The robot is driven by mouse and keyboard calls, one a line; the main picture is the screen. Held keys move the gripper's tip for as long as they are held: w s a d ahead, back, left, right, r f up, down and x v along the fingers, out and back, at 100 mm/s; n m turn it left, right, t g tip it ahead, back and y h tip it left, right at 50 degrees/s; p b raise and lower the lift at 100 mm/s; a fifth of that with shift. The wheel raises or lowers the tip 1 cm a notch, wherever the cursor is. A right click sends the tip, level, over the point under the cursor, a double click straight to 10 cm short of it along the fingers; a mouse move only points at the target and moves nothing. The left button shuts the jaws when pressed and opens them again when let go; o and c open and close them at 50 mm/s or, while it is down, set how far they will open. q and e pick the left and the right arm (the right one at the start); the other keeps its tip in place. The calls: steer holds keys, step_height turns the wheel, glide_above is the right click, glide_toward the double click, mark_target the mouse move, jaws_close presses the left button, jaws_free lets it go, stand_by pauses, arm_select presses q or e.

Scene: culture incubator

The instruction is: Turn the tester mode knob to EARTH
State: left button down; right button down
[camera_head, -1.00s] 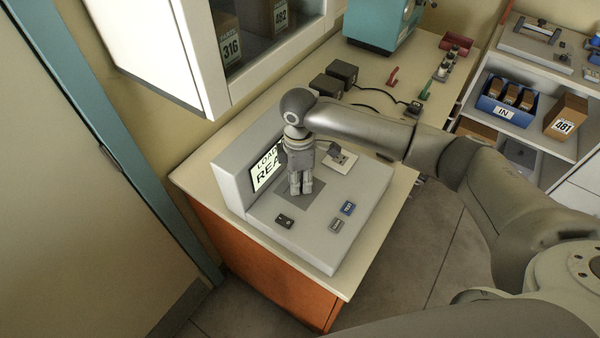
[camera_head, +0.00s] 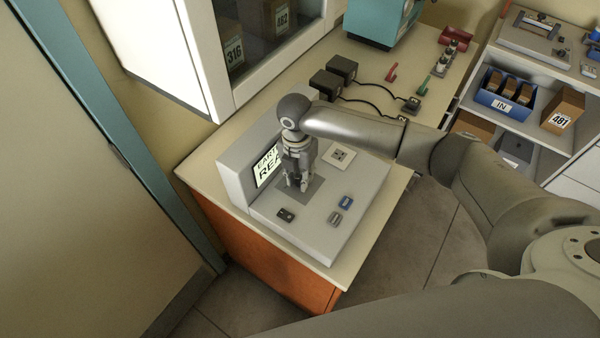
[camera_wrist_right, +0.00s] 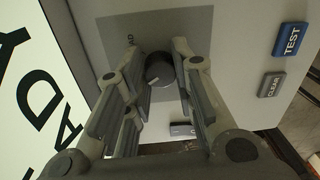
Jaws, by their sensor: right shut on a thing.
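The tester (camera_head: 345,215) is a light grey box on the bench, with an upright screen (camera_head: 267,168) whose top line starts with "EART" and lower line with "REA". My right gripper (camera_head: 300,187) points down over the darker grey plate on the tester's top. In the right wrist view the round dark knob (camera_wrist_right: 160,69) sits between the fingers of my right gripper (camera_wrist_right: 159,82), which is shut on it. The gripper hides the knob in the head view. My left gripper is out of view.
A blue TEST button (camera_wrist_right: 291,40) and a grey CLEAR button (camera_wrist_right: 271,84) sit on the tester. A socket plate (camera_head: 340,156) is behind the gripper. Black boxes with cables (camera_head: 343,68) lie further back. A white cabinet (camera_head: 205,60) overhangs at the left.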

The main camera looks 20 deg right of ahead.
mark_target(298, 178)
steer(key=shift+n, duration=1.2)
steer(key=c, duration=1.2)
jaws_free()
steer(key=shift+r, duration=0.1)
steer(key=r, duration=1.2)
steer(key=shift+w+a, duration=0.15)
steer(key=shift+a, duration=0.1)
steer(key=shift+f, duration=0.1)
